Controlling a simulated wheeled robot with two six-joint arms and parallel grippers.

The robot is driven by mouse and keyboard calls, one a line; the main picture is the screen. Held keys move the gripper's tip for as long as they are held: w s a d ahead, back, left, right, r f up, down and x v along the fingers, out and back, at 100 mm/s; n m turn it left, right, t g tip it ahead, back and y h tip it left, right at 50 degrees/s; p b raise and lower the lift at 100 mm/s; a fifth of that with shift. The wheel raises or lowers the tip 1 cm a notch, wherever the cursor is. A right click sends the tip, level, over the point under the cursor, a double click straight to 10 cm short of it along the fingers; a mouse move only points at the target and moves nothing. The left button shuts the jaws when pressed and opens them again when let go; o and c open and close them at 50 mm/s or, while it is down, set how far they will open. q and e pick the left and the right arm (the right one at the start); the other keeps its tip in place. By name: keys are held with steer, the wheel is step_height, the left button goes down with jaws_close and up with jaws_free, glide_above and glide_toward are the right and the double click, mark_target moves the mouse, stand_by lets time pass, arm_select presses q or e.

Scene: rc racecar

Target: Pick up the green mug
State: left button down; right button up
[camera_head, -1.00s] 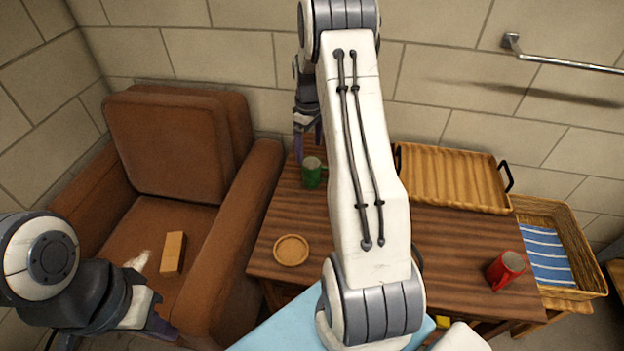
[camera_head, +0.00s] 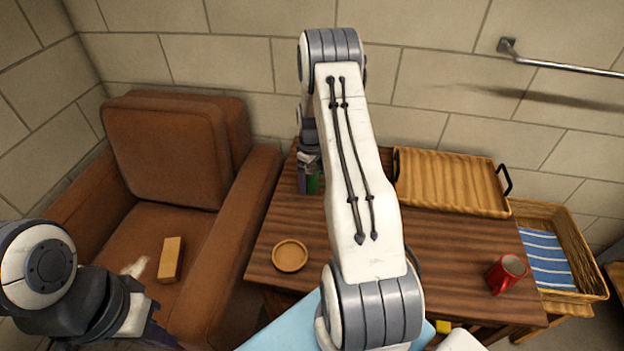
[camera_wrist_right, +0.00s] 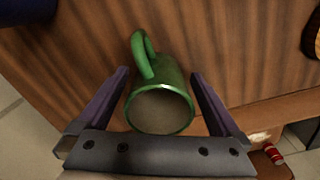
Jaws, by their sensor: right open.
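The green mug (camera_head: 313,184) stands on the wooden table (camera_head: 330,245) near its back left, mostly hidden behind my right gripper (camera_head: 308,178) in the head view. In the right wrist view the green mug (camera_wrist_right: 160,95) lies between the two purple fingers of my right gripper (camera_wrist_right: 162,88), its handle toward the top left. The fingers are open on either side of it, with gaps showing. My left gripper (camera_head: 165,338) is low at the left, partly cut off by the frame edge, and its fingers are not clear.
A wooden coaster or dish (camera_head: 291,256) is at front left. A wicker tray (camera_head: 452,182) is at the back. A basket (camera_head: 590,280) with a blue striped cloth is at right. A brown armchair (camera_head: 165,150) with a block (camera_head: 171,260) stands left.

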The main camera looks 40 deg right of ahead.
jaws_close()
steer(key=shift+r, duration=0.15)
